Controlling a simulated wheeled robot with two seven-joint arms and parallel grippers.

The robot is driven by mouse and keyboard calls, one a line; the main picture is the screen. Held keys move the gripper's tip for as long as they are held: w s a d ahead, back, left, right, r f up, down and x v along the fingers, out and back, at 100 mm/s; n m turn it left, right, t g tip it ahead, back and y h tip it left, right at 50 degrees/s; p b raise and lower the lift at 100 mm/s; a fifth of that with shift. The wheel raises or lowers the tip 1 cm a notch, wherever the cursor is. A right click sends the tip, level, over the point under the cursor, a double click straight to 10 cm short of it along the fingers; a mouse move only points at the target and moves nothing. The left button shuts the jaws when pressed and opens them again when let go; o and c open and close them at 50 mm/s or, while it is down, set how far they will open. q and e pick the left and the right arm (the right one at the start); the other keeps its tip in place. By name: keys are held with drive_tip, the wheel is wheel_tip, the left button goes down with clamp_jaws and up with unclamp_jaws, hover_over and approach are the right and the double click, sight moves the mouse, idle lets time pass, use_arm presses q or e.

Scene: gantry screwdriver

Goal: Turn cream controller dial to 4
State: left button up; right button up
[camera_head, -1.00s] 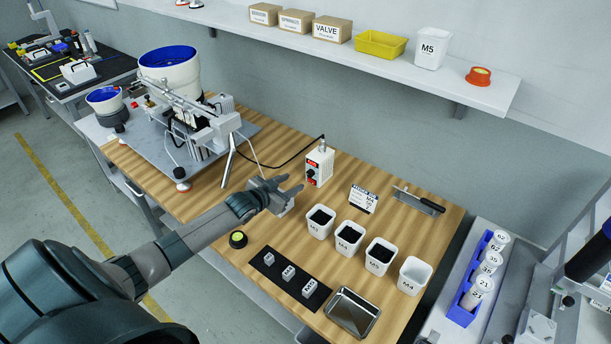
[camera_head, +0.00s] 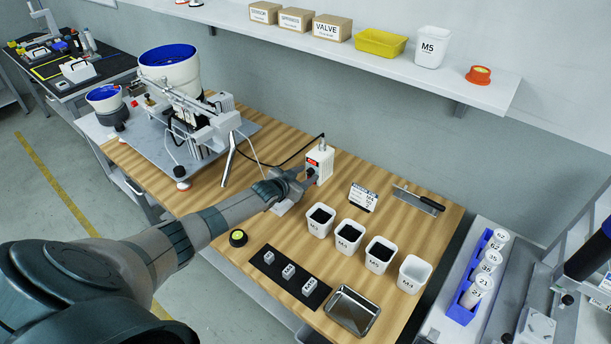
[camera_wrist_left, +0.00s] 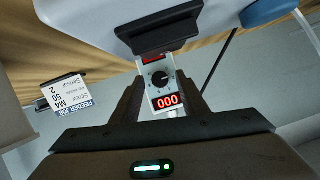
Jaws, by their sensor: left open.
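The cream controller (camera_head: 322,160) stands upright on the wooden bench in the head view, partly hidden behind my left gripper (camera_head: 306,176). In the left wrist view the controller (camera_wrist_left: 150,92) shows between the two fingers. Its dark round dial (camera_wrist_left: 160,78) faces the gripper, and its red display (camera_wrist_left: 168,101) appears to read 000. The dial's pointer setting is too small to read. My left gripper is open, with its fingers pointing at the controller's front around the dial. I cannot tell whether they touch it. My right gripper is not in view.
A job card (camera_head: 362,198) and white bins of dark parts (camera_head: 349,238) stand right of the controller. A feeder machine (camera_head: 195,125) stands left. A black strip with small blocks (camera_head: 290,278) and a metal tray (camera_head: 352,310) lie near the front edge.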

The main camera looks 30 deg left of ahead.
use_arm(q)
clamp_jaws()
idle(0.5)
